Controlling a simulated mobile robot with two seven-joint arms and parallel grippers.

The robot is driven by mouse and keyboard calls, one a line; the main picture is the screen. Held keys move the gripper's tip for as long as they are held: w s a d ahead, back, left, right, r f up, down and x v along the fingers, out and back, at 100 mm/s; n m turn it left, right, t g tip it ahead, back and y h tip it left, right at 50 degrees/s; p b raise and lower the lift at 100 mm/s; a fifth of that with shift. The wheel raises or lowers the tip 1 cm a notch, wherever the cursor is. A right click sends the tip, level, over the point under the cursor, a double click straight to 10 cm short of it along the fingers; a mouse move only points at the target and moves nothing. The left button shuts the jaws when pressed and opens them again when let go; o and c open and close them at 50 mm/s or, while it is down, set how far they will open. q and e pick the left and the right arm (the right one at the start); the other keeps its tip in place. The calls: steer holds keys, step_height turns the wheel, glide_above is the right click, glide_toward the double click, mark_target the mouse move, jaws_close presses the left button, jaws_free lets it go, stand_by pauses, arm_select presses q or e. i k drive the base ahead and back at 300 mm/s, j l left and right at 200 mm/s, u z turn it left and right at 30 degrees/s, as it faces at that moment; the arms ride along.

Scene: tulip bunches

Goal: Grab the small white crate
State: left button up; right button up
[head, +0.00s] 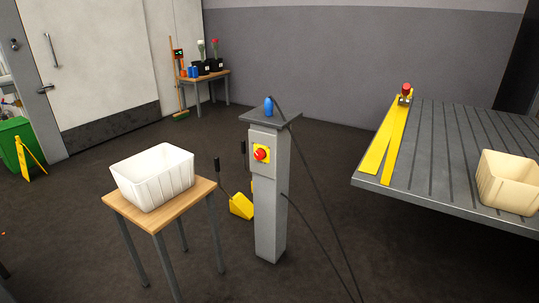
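The small white crate (154,178) stands upright on a small wooden-topped table (206,189) at the left of the head view. It has ribbed sides and an open top, and the part of its inside that I see looks empty. Neither of my grippers shows in the head view, so I cannot tell whether they are open or shut.
A grey pedestal (268,200) with a red button (261,154) and black cables stands right of the crate's table. A grey slatted table (440,130) at the right bears a cream crate (508,184). A yellow wedge (241,205) lies on the dark floor, which is otherwise mostly open.

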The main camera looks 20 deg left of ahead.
mark_target(156, 176)
steer(key=u, duration=1.4)
steer(key=i+l, duration=0.1)
steer(key=i, duration=0.25)
